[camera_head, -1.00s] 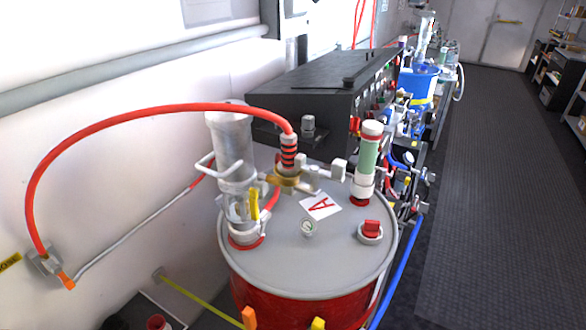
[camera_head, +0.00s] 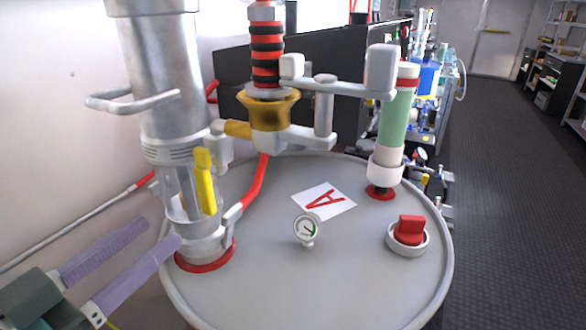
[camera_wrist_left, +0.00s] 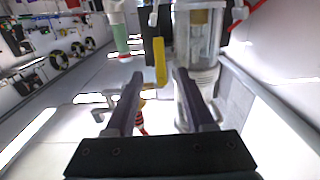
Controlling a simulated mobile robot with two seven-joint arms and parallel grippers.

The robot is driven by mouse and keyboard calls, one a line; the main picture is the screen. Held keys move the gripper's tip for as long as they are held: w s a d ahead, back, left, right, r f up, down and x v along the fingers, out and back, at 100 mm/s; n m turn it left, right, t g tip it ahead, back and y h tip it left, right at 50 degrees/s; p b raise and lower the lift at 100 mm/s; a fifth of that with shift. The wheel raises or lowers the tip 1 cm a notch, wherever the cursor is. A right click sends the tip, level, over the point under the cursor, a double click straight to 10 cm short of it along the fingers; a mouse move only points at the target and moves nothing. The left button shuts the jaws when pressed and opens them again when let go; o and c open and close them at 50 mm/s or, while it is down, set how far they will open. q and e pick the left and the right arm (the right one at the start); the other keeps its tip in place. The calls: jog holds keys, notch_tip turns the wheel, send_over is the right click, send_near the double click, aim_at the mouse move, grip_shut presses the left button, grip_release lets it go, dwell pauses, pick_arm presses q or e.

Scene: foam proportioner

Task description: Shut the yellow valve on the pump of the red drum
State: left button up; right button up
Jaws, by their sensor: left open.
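The yellow valve handle (camera_head: 205,181) stands upright on the right side of the silver pump (camera_head: 165,85), above the grey lid (camera_head: 270,290) of the red drum. It also shows in the left wrist view (camera_wrist_left: 160,61), ahead of and between the fingers in the picture. My left gripper (camera_head: 162,238) is open and comes in from the lower left, with its purple fingers pointing toward the pump's base. It is apart from the handle, to its lower left. My right gripper is not in view.
A red hose (camera_head: 256,182) runs by the pump's base. A gauge (camera_head: 307,228), a red cap (camera_head: 409,230) and a green tube (camera_head: 394,125) stand on the lid. A brass fitting (camera_head: 268,112) and a pump handle (camera_head: 132,103) jut out nearby. Floor is clear at right.

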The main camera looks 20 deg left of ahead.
aim_at(203, 196)
pick_arm(q)
jog(key=w, duration=0.8)
jog(key=shift+d, duration=0.35)
jog(key=shift+r, duration=0.1)
grip_shut()
dwell(0.9)
